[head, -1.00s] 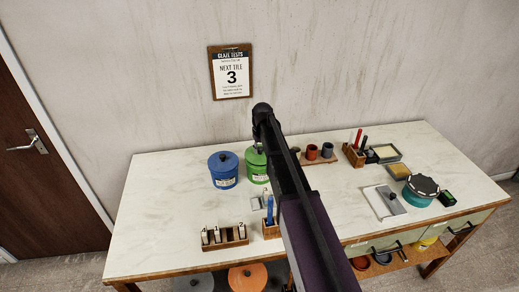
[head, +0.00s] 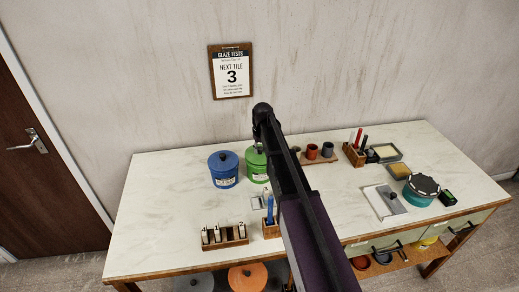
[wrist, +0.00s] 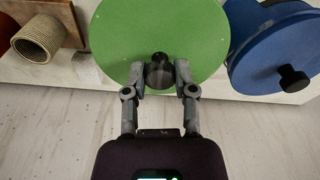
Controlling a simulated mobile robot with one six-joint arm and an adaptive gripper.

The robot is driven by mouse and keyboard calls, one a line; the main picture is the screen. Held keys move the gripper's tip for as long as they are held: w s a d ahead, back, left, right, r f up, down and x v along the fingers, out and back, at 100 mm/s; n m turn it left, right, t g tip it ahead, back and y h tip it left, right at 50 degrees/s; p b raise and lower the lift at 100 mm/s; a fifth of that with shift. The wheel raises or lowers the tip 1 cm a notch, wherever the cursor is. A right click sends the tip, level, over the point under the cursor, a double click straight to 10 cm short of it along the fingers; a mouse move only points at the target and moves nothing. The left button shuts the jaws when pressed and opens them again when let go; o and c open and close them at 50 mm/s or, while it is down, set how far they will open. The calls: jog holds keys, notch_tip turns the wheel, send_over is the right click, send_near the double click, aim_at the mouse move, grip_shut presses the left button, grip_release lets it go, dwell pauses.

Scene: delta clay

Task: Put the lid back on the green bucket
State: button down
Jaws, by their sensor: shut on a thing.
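The green bucket (head: 257,169) stands on the bench beside the blue bucket, partly hidden behind my arm in the head view. Its green lid (wrist: 120,40) fills the upper middle of the wrist view, with a dark round knob (wrist: 159,72) at its near side. My gripper (wrist: 160,68) is shut on that knob, one finger on each side. In the head view the lid appears to be at the bucket's top, but my arm covers much of it. I cannot tell whether the lid is seated on the rim.
The blue bucket (head: 223,171) with its blue lid (wrist: 275,45) stands close beside the green one. A wooden rack of tiles (head: 225,237) and a wooden holder (head: 271,229) are at the bench front. Small pots (head: 312,152) stand to the right. The left bench top is clear.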

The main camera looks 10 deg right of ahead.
dwell(0.8)
jog(key=shift+c, duration=1.7)
grip_release()
jog(key=shift+o, duration=0.2)
jog(key=o, duration=0.3)
jog(key=shift+r, duration=0.15)
jog(key=shift+r+p, duration=3.35)
jog(key=shift+p, duration=0.15)
grip_shut()
